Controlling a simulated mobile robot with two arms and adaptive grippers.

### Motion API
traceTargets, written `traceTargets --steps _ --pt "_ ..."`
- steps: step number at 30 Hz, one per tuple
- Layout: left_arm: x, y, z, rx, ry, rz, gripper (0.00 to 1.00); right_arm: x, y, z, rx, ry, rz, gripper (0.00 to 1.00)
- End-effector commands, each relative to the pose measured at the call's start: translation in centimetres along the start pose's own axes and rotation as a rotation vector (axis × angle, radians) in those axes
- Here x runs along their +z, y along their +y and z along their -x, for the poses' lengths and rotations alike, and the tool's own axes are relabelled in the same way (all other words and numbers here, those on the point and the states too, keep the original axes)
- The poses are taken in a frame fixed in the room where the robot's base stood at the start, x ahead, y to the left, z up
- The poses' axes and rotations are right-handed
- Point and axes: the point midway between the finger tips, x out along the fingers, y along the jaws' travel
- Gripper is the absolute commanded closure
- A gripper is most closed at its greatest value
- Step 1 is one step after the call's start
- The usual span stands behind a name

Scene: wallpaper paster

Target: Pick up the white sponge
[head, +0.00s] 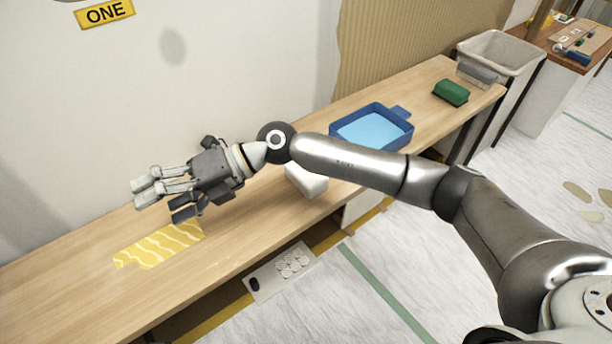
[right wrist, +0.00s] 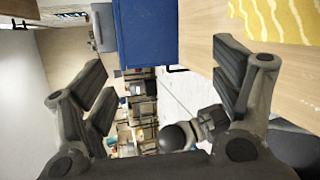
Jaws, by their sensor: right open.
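The white sponge (head: 308,181) is a pale block on the wooden table, just below my right forearm in the head view. The arm hides its upper part. My right gripper (head: 162,203) is left of the sponge and apart from it, pointing left above the table. Its fingers are spread, with nothing between them. In the right wrist view the same gripper (right wrist: 163,82) is open and empty, and I cannot make out the white sponge there. My left gripper is not in view.
The wooden table (head: 70,290) runs along the wall. A patterned yellow piece (head: 160,244) lies near my right gripper. A blue tray (head: 397,139) and a green sponge (head: 452,93) stand to the right. A grey bin (head: 520,70) is beyond the table's end.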

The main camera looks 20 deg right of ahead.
Motion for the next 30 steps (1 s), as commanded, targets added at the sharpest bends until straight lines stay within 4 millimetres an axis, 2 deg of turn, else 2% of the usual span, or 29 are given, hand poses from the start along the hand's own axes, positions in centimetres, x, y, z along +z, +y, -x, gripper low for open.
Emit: traceTargets --steps 1,3,5,7,9,12,15,19,25,30 --pt "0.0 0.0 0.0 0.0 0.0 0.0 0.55 0.4 -2.5 1.4 -0.141 0.062 0.053 0.16" --pt "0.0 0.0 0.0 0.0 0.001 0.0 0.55 0.8 -6.2 4.1 -0.338 0.147 0.098 0.16" --pt "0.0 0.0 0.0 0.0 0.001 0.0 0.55 1.6 -9.0 7.3 -0.51 0.206 0.119 0.16" --pt "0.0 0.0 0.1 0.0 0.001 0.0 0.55 2.6 -11.5 11.7 -0.7 0.257 0.123 0.16" --pt "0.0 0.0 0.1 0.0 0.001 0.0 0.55 3.7 -13.2 16.1 -0.869 0.29 0.112 0.16" --pt "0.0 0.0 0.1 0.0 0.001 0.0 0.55 4.8 -14.2 21.7 -1.058 0.316 0.078 0.16" --pt "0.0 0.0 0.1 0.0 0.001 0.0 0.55 5.5 -14.5 25.4 -1.178 0.327 0.048 0.16" --pt "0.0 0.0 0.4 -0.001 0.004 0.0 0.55 5.5 -15.2 27.3 -1.243 0.334 0.025 0.16" --pt "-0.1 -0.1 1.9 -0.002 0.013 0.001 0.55 4.7 -18.2 26.6 -1.247 0.336 0.022 0.16" --pt "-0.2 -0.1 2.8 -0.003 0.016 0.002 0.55 4.4 -19.6 26.1 -1.245 0.334 0.026 0.16"
